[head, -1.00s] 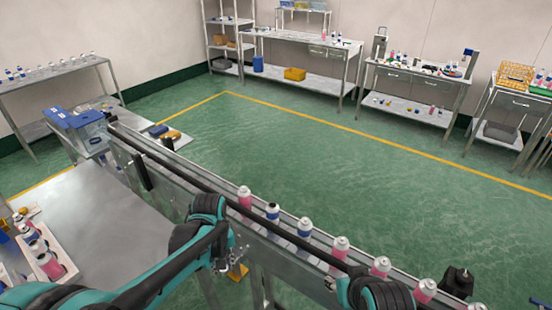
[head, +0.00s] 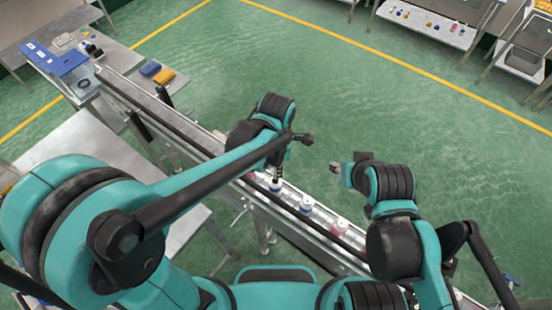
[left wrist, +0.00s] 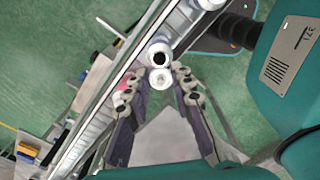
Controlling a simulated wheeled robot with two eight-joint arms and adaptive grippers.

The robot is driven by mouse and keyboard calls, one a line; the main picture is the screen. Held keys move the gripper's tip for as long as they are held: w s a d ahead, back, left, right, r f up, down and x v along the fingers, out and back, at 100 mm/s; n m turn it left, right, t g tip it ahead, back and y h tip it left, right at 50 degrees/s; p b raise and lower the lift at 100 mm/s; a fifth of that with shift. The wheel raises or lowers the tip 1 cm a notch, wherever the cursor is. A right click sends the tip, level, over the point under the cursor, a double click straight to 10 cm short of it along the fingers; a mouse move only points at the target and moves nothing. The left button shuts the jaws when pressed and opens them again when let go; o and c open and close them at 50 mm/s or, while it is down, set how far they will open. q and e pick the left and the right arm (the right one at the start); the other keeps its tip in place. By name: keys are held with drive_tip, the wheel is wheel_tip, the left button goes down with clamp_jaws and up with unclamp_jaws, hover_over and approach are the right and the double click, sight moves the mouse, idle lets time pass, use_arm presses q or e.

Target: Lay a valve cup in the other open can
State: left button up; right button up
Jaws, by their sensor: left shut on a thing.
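My left gripper (head: 280,172) is over the conveyor, just above a can with a blue band (head: 276,186). In the left wrist view the fingers (left wrist: 159,76) are shut on a small, pale, round valve cup (left wrist: 160,79). Right beside the cup in that view is an open can (left wrist: 160,54) with a dark round mouth; the cup looks apart from the mouth, but its height above it is unclear. My right gripper (head: 335,168) hangs to the right of the conveyor, pointing left; its jaws are too small to judge.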

sight(277, 181)
use_arm(q)
wheel_tip(277, 181, down, 4)
drive_tip(key=shift+w+r+b, duration=0.1)
drive_tip(key=shift+r+b, duration=0.15)
drive_tip(key=shift+b, duration=0.85)
drive_tip(key=shift+f+b, duration=0.75)
drive_tip(key=shift+f, duration=0.1)
idle(0.5)
drive_tip(key=o, duration=0.8)
drive_tip(key=shift+o, duration=0.2)
drive_tip(key=o, duration=0.5)
